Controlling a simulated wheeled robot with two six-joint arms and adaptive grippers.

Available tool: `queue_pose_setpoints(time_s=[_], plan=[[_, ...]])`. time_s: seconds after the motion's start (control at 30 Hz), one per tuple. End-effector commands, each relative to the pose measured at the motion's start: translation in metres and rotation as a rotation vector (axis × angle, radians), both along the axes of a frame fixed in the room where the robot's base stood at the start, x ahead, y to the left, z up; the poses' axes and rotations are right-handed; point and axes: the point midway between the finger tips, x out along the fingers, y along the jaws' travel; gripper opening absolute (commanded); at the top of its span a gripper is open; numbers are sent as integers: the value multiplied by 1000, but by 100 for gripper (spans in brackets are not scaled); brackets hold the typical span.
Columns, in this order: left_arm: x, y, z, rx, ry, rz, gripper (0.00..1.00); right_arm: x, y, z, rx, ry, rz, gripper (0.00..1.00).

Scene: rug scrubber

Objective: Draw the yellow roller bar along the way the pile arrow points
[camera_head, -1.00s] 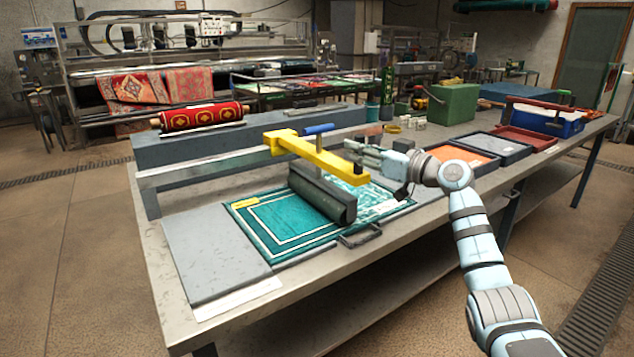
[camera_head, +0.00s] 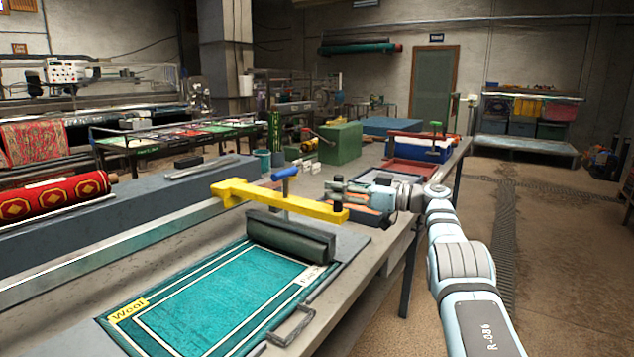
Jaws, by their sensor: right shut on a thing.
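The yellow roller bar (camera_head: 262,198) stands over the far end of the teal rug (camera_head: 215,305), with a blue knob (camera_head: 285,172) on top and a dark roller (camera_head: 290,238) below. The dark roller lies across the far end of the rug. My right gripper (camera_head: 338,190) is shut at the bar's right end; the exact contact is partly hidden. A small white tag (camera_head: 312,273), apparently the pile arrow, lies on the rug's right edge, too small to read surely. A yellow "Wool" tag (camera_head: 128,311) is at the near left corner. My left gripper is out of view.
A long grey beam (camera_head: 130,205) and a metal rail run left of the rug. A metal handle (camera_head: 292,326) juts out at the rug's right side. Trays (camera_head: 410,168) and a green box (camera_head: 338,143) stand farther along the bench. Open floor lies right.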

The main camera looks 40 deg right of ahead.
Motion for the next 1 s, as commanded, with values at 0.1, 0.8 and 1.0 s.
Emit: queue_pose_setpoints(time_s=[0.1, 0.8, 1.0], plan=[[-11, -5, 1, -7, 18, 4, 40, -1, 0, 0, 3, -1, 3, 0], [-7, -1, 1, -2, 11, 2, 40, -2, -2, -1, 5, -2, -1, 40], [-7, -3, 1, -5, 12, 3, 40, -21, -14, -5, 1, 3, -10, 40]])
